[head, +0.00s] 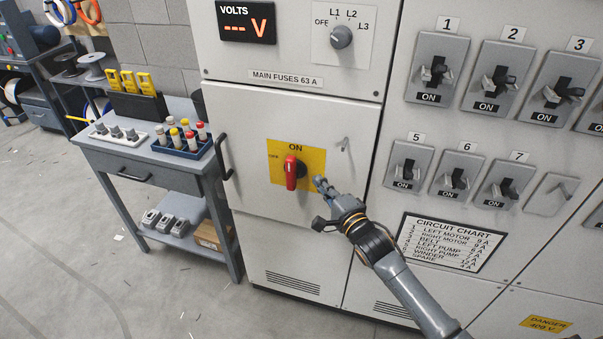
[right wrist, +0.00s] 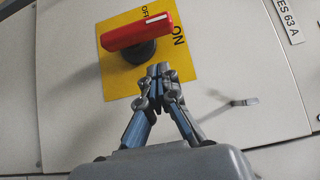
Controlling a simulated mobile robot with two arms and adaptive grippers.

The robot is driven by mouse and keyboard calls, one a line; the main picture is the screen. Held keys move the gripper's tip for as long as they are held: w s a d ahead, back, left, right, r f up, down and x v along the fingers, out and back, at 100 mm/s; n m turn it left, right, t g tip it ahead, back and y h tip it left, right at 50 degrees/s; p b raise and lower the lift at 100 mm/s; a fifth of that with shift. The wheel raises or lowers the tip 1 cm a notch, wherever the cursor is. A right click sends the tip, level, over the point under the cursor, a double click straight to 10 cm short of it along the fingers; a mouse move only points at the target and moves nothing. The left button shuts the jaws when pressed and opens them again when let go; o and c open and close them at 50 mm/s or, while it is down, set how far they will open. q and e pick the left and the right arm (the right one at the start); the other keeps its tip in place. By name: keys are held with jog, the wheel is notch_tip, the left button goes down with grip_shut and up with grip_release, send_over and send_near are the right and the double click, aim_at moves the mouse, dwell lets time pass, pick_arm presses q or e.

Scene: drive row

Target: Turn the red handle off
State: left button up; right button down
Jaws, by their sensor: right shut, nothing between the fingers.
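The red handle (head: 291,173) sits on a yellow plate (head: 316,155) on the grey cabinet door. It stands roughly upright, its top end towards the word ON; OFF is printed at the plate's left. In the right wrist view the red handle (right wrist: 138,33) has a white mark at the end near ON. My right gripper (head: 320,183) is just right of the handle, at the plate's right edge. Its fingers are shut and empty. In the right wrist view the fingertips (right wrist: 159,70) are close to the handle's dark hub; I cannot tell whether they touch. My left gripper is not in view.
A small door latch (head: 344,145) is right of the plate. Toggle switches (head: 437,70) and a circuit chart (head: 452,243) are further right. A volts display (head: 247,23) and selector knob (head: 341,37) are above. A workbench (head: 130,165) with a blue rack (head: 180,150) stands left.

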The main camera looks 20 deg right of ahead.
aim_at(296, 167)
jog(key=w+a+p, duration=0.1)
jog(key=w+a, duration=0.2)
jog(key=w, duration=0.1)
jog(key=shift+a, duration=0.35)
jog(key=shift+w, duration=0.1)
